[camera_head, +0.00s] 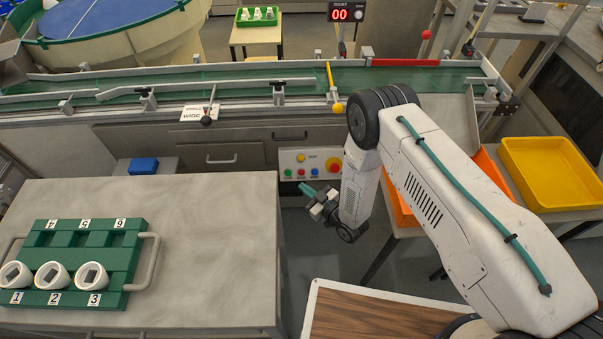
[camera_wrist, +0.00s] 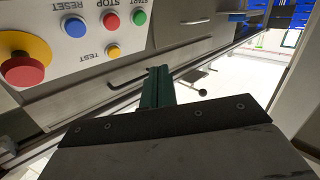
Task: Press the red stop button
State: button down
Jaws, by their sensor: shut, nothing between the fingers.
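The red stop button (camera_wrist: 110,22) is on a light control panel (camera_wrist: 163,10), with an upside-down STOP label beside it in the wrist view. In the head view the small red button (camera_head: 301,172) sits low on the panel (camera_head: 285,158), between a green and a blue button. My gripper (camera_head: 307,190) is in front of and a little below the panel, its teal fingers shut and empty. In the wrist view the shut fingers (camera_wrist: 157,80) point toward the cabinet front below the panel, apart from the button.
Beside the stop button are a blue reset button (camera_wrist: 74,27), a green start button (camera_wrist: 138,17) and a yellow test button (camera_wrist: 112,50). A large red mushroom button (camera_wrist: 22,70) stands out on yellow. A grey table (camera_head: 200,250) with a green rack (camera_head: 125,255) stands left.

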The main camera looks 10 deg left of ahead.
jog(key=shift+w+a+f, duration=0.3)
jog(key=shift+w+f, duration=0.45)
jog(key=shift+w, duration=0.5)
jog(key=shift+w+a+f, duration=0.35)
jog(key=shift+w+f, duration=0.35)
jog(key=shift+w, duration=0.5)
jog(key=shift+w+a+f, duration=0.3)
jog(key=shift+w+f, duration=0.45)
jog(key=shift+w, duration=0.5)
jog(key=shift+w+a+f, duration=0.1)
jog(key=shift+w+f, duration=0.1)
jog(key=shift+w, duration=0.15)
jog(key=shift+w+f, duration=0.2)
jog(key=shift+w, duration=0.05)
jog(key=shift+s+r, duration=0.4)
jog(key=shift+s, duration=0.25)
jog(key=s, duration=0.1)
jog(key=s+d+r, duration=0.1)
jog(key=s+r, duration=0.1)
jog(key=s, duration=0.1)
jog(key=shift+s+d+r, duration=0.1)
jog(key=shift+d+r, duration=0.05)
jog(key=shift+r, duration=0.1)
dwell(0.3)
